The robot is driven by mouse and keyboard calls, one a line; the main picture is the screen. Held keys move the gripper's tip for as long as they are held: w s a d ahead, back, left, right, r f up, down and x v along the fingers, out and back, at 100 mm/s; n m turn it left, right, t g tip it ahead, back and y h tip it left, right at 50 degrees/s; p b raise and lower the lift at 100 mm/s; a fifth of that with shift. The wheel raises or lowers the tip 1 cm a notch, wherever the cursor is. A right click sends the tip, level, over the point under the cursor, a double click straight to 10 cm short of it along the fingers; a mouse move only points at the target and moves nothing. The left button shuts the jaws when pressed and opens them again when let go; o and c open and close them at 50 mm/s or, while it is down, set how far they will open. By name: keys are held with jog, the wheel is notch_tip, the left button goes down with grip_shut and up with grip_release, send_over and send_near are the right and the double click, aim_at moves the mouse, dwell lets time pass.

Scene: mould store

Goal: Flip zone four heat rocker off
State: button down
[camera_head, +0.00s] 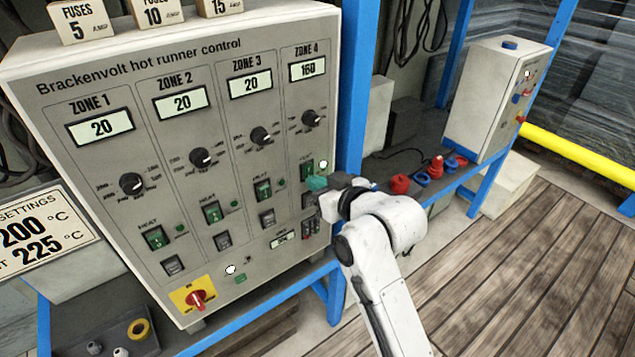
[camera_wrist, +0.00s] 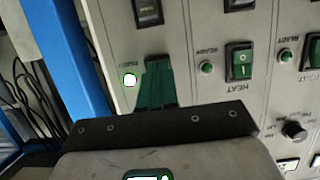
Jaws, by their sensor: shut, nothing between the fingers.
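The hot runner control panel (camera_head: 150,134) has four zone columns, and zone 4 at the right has a display (camera_head: 308,70) reading 160. The zone 4 heat rocker (camera_head: 306,170) is green and partly covered by my gripper (camera_head: 315,183). A lit white lamp (camera_head: 323,164) is beside it. My gripper's green fingers are shut and empty, at the panel face by that rocker. In the wrist view my gripper (camera_wrist: 157,62) hides the rocker, with the white lamp (camera_wrist: 130,79) to its left. I cannot tell whether the fingers touch the rocker or which way it is tipped.
The zone 3 heat rocker (camera_wrist: 239,62) is close beside my fingers, and a dark switch (camera_wrist: 148,12) is beyond their tips. A blue post (camera_head: 354,85) stands right of the panel. A red rotary switch (camera_head: 196,300) is at lower left. A small grey cabinet (camera_head: 490,95) stands at right.

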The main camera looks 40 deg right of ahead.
jog(key=shift+w+f, duration=0.1)
jog(key=shift+w, duration=0.05)
jog(key=shift+w+t+b, duration=0.15)
jog(key=shift+t+b, duration=0.15)
jog(key=shift+b, duration=0.4)
jog(key=shift+f, duration=0.1)
